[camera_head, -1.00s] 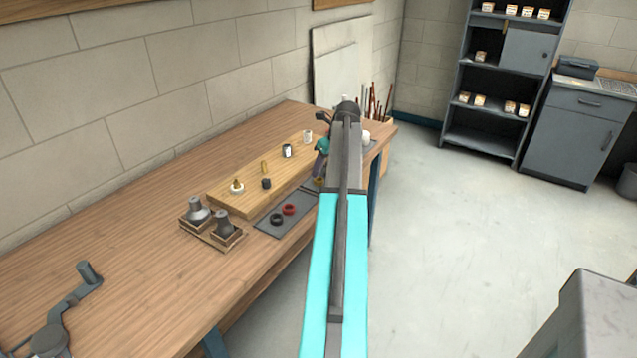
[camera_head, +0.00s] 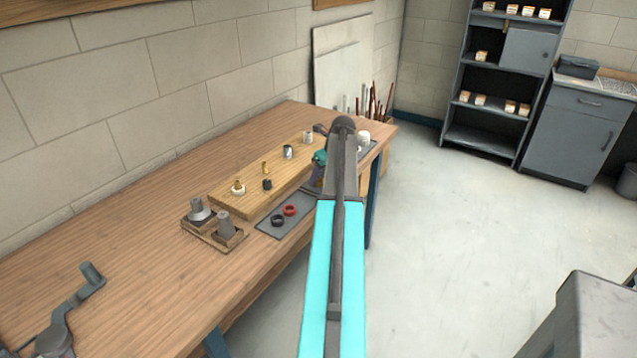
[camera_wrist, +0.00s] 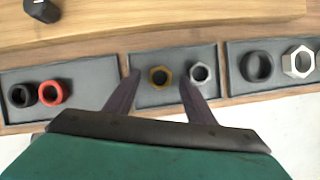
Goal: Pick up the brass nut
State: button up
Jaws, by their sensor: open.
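The brass nut (camera_wrist: 159,76) lies in the middle grey tray (camera_wrist: 146,97) in the wrist view, to the left of a silver hex nut (camera_wrist: 199,73). My gripper (camera_wrist: 158,82) is open above that tray. Its left finger (camera_wrist: 122,98) is to the left of the brass nut, and its right finger (camera_wrist: 194,100) reaches the near side of the silver nut, so both nuts show around the fingertips. Nothing is held.
The left tray (camera_wrist: 75,98) holds a black ring (camera_wrist: 20,96) and a red ring (camera_wrist: 50,94). The right tray holds a dark ring (camera_wrist: 257,67) and a large silver nut (camera_wrist: 298,62). A raised wooden board (camera_head: 225,205) with several fittings stands behind the trays.

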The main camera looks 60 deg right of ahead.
jog(key=shift+w+f, duration=0.15)
jog(key=shift+f, duration=0.25)
jog(key=c, duration=1.2)
jog(key=shift+o, duration=0.2)
jog(key=shift+d+r, duration=0.1)
jog(key=shift+r, duration=0.1)
jog(key=shift+r+b, duration=0.6)
jog(key=shift+r, duration=0.95)
jog(key=s+a+b, duration=0.1)
jog(key=s+a, duration=0.1)
jog(key=s, duration=0.5)
jog(key=s+a+r+b, duration=0.1)
jog(key=s+a, duration=0.2)
jog(key=s, duration=0.5)
jog(key=shift+a+r+b, duration=0.25)
jog(key=shift+a+b, duration=0.05)
jog(key=shift+b, duration=0.05)
